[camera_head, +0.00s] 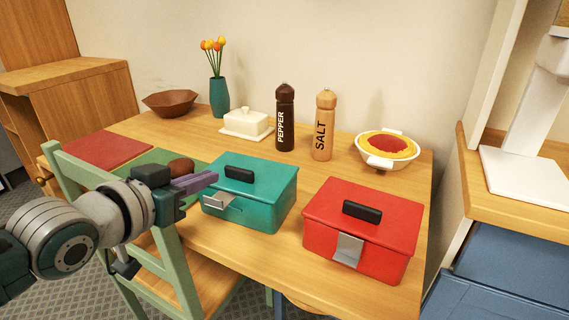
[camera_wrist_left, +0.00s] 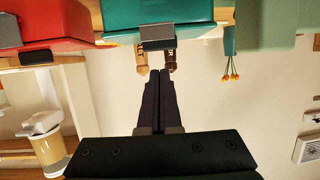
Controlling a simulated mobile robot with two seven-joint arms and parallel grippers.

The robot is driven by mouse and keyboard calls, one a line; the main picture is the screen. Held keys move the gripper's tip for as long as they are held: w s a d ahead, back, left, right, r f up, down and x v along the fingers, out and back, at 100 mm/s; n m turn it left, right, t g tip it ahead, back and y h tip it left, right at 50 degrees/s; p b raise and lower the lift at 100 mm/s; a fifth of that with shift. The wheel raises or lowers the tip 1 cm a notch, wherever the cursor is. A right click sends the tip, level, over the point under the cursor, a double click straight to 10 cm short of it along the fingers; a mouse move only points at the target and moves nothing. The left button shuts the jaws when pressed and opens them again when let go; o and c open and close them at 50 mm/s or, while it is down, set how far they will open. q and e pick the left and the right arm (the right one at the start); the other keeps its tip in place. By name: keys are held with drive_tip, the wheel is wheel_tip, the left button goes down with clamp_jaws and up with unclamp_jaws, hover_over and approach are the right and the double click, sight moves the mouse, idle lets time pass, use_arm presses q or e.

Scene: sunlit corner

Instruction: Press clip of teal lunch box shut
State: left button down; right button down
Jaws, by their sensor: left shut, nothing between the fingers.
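The teal lunch box (camera_head: 262,197) stands on the wooden table with its lid down and a black handle on top. Its grey metal clip (camera_head: 221,204) is on the front face and sticks out from it at an angle. My left gripper (camera_head: 213,178) is shut and empty, with its tips in front of the box near the lid's left edge, above the clip. The left wrist view, which is upside down, shows the clip (camera_wrist_left: 157,34) just beyond the closed fingertips (camera_wrist_left: 160,72). A small gap seems to lie between them. My right gripper is out of view.
Pepper (camera_head: 285,125) and salt (camera_head: 323,130) mills, a butter dish (camera_head: 247,124) and a pie dish (camera_head: 387,160) stand behind. A green chair (camera_head: 170,245) is in front of the table.

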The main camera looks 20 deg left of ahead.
use_arm(q)
drive_tip(key=shift+s+f+b, duration=0.15)
drive_tip(key=shift+f, duration=0.55)
drive_tip(key=shift+s+f+b, duration=0.1)
drive_tip(key=shift+f+b, duration=0.05)
drive_tip(key=shift+f, duration=0.5)
